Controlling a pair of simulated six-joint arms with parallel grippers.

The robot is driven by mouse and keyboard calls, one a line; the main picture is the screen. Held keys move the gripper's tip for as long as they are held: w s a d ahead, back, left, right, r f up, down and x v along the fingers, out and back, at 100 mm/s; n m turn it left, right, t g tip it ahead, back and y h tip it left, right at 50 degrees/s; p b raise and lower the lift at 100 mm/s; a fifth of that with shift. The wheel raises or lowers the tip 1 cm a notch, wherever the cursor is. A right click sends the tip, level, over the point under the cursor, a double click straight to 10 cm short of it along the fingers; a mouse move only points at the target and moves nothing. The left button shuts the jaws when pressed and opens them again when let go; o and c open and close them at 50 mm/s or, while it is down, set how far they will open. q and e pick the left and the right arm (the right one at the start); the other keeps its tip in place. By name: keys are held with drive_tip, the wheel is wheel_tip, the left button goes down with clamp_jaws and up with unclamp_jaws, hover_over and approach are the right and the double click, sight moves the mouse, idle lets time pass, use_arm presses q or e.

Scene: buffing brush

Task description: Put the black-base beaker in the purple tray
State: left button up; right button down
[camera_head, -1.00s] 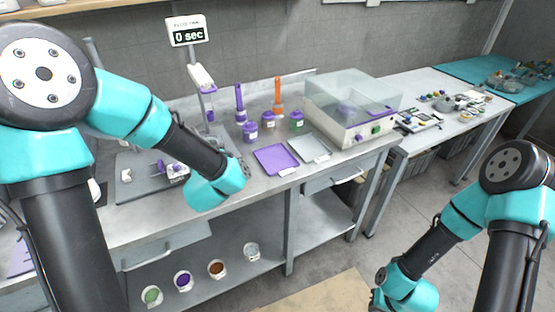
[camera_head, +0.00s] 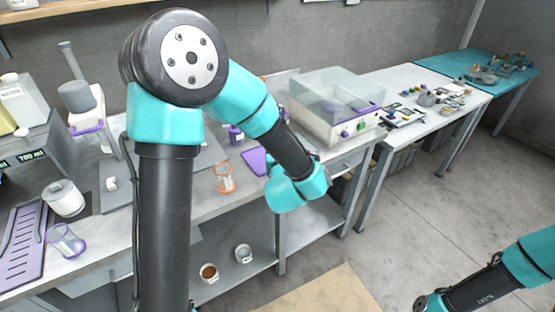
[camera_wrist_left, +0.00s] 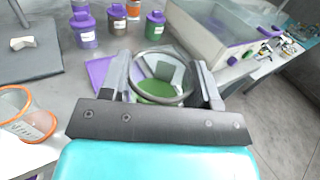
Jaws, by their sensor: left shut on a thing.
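My left gripper (camera_wrist_left: 163,88) is shut on a clear beaker (camera_wrist_left: 160,62) with a dark rim, seen from above in the left wrist view. Green shows at its bottom; its base is hidden, so I cannot see the base colour. The purple tray (camera_wrist_left: 98,72) lies beyond and left of the held beaker, partly hidden by a finger. In the head view, part of the purple tray (camera_head: 254,160) shows behind my left arm. My left fingertips and the beaker are hidden there by the wrist. My right arm shows at the lower right, its gripper out of view.
An orange-rimmed beaker (camera_head: 224,178) stands on the bench left of my left wrist. A purple-rimmed beaker (camera_head: 66,242) stands farther left. Lidded jars (camera_wrist_left: 86,27) stand behind the purple tray. A clear-covered machine (camera_head: 335,110) stands to its right. Cups (camera_head: 209,272) sit on the lower shelf.

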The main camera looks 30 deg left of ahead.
use_arm(q)
drive_tip(key=s+a+f+n+g+y, duration=0.3)
drive_tip(key=s+n+g+y, duration=0.1)
drive_tip(key=g+y, duration=0.1)
drive_tip(key=shift+s+a+f+n+y, duration=0.3)
drive_tip(key=shift+s+n+y, duration=0.1)
drive_tip(key=shift+y, duration=0.2)
drive_tip(key=w+a+f, duration=0.1)
drive_tip(key=w+a, duration=0.6)
drive_tip(key=w, duration=0.6)
drive_tip(key=shift+a+f, duration=0.25)
drive_tip(key=shift+a, duration=0.15)
drive_tip(key=shift+w+a+f, duration=0.15)
drive_tip(key=shift+w+f, duration=0.05)
drive_tip(key=shift+f, duration=0.7)
drive_tip(key=shift+w+a+f, duration=0.1)
drive_tip(key=shift+w+f, duration=0.05)
drive_tip(key=shift+f, duration=0.7)
drive_tip(key=shift+f, duration=0.1)
